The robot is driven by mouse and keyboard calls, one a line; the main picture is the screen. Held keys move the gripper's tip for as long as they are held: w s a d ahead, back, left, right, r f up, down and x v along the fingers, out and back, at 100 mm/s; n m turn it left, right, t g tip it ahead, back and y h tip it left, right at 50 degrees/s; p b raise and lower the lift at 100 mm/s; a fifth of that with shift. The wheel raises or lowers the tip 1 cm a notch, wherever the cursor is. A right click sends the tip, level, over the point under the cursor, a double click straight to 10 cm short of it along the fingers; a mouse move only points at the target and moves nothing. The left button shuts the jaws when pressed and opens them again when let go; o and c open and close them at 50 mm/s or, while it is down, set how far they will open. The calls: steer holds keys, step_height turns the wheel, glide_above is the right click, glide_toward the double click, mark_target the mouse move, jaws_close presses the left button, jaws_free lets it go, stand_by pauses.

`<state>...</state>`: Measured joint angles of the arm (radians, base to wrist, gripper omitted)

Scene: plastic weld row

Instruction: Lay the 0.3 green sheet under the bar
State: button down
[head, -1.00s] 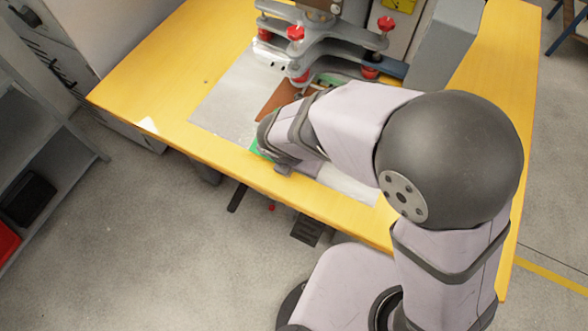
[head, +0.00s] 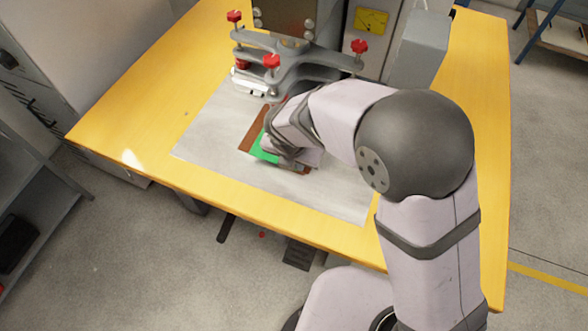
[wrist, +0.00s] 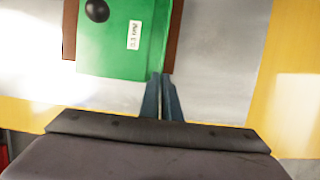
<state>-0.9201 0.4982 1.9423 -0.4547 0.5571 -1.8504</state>
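The green sheet (head: 262,152) shows beside my gripper in the head view. In the wrist view, the sheet (wrist: 112,50) has a white label that seems to read 0.3 mm and a black round spot. My gripper's fingers (wrist: 162,82) are close together at the sheet's near right corner and appear shut on it. In the head view my wrist hides the fingers. The sheet is over a brown board (head: 256,122), short of the press (head: 290,68). I cannot make out the bar clearly under the press's grey frame.
A grey mat (head: 205,130) covers the middle of the yellow table (head: 130,95). Red knobs (head: 271,61) stand on the press frame at the back. A grey box (head: 418,50) stands to its right. The mat's left side is clear.

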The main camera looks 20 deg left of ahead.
steer(key=shift+w, duration=1.9)
steer(key=shift+f+b, duration=0.55)
steer(key=shift+f, duration=0.6)
steer(key=shift+p, duration=0.7)
steer(key=shift+f+p, duration=0.1)
steer(key=shift+p, duration=0.3)
steer(key=c, duration=1.9)
jaws_free()
steer(key=shift+r+p, duration=1.6)
steer(key=shift+p, duration=0.45)
